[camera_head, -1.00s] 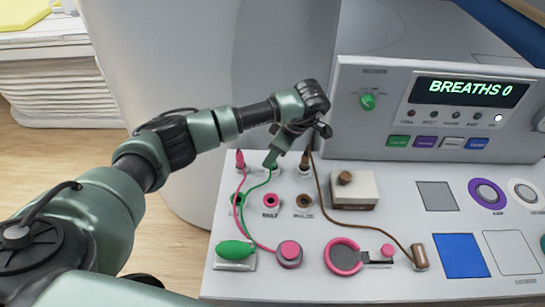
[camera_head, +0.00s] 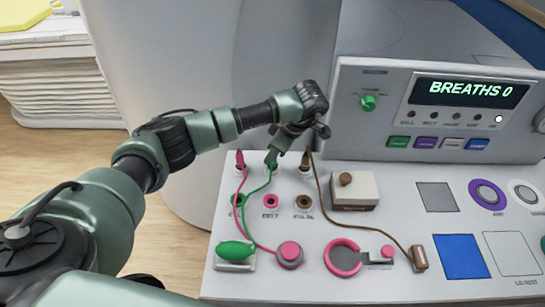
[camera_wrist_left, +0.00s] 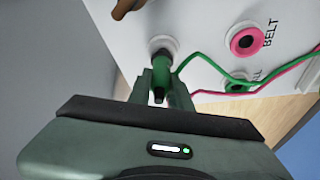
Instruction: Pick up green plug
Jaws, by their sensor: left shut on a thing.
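The green plug (camera_head: 271,158) stands upright at the middle white holder of the back row on the panel, with a green cord running from it. My left gripper (camera_head: 276,150) reaches down over it from above. In the left wrist view, my left gripper's fingers (camera_wrist_left: 160,93) are shut on the green plug (camera_wrist_left: 161,66), whose far end is at a white ring (camera_wrist_left: 163,44). I cannot tell how deep it sits in the ring. My right gripper is not in view.
A pink plug (camera_head: 239,158) stands close on the left and a brown plug (camera_head: 305,158) on the right, both with cords. Green, pink and brown sockets lie in front, including the pink socket (camera_head: 270,201). A white box (camera_head: 354,192) with a brown knob stands to the right.

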